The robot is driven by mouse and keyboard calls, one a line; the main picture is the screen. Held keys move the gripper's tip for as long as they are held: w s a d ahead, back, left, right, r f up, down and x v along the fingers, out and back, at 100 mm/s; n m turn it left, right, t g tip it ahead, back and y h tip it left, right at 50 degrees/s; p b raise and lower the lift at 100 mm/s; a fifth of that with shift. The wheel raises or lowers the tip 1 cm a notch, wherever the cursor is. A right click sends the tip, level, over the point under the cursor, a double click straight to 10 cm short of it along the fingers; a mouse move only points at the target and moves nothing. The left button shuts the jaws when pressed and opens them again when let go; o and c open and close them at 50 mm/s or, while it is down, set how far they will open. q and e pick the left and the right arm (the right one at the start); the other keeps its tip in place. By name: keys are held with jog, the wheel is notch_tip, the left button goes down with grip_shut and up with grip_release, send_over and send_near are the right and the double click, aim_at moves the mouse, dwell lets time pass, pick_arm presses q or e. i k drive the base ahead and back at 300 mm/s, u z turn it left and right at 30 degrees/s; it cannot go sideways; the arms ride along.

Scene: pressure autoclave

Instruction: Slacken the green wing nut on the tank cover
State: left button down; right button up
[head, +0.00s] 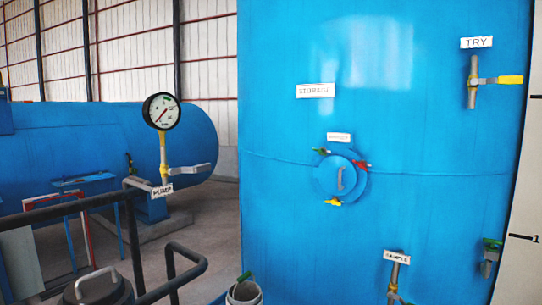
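The blue tank (430,140) fills the right half of the head view. Its small round blue cover (326,183) sits at mid-height with a light handle (341,178) in the middle. The green wing nut (321,151) is at the cover's upper left edge. A red wing nut (362,165) is at its upper right and a yellow wing nut (333,202) at its bottom. All three appear seated on the rim; how tight they are cannot be told. Neither of my grippers is in view, and nothing touches the cover.
A yellow-handled TRY valve (474,82) is at upper right and a SAMPLE valve (394,278) below. A pressure gauge (161,111) and PUMP valve (185,170) stand left. Dark railing (135,240), a lidded canister (97,290) and a green-topped container (245,293) are in the foreground.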

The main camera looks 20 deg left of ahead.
aim_at(321, 151)
jog(key=u, duration=0.25)
jog(key=k, duration=0.4)
jog(key=z, duration=0.75)
jog(key=i, duration=1.65)
jog(key=u, duration=0.55)
